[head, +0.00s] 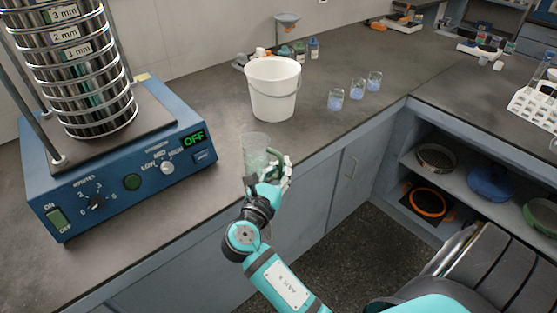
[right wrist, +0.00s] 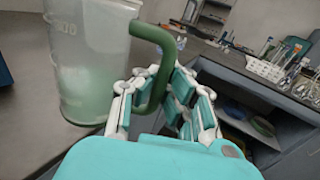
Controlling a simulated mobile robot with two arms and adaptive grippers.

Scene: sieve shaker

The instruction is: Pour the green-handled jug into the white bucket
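The green-handled jug (head: 256,150) is clear, with pale green contents low inside, and stands upright at the counter's front edge. In the right wrist view the jug (right wrist: 88,62) fills the left side. Its green handle (right wrist: 166,60) passes between the fingers of my right gripper (right wrist: 163,88), which are drawn in around it. In the head view my right gripper (head: 274,174) is at the jug's right side. I cannot tell whether the jug's base touches the counter. The white bucket (head: 272,92) stands upright behind the jug, with a wire handle. My left gripper is out of view.
A blue sieve shaker (head: 118,185) with a sieve stack (head: 80,75) stands left, its display reading OFF. Several small glasses with blue contents (head: 357,90) stand right of the bucket. Counter between jug and bucket is clear.

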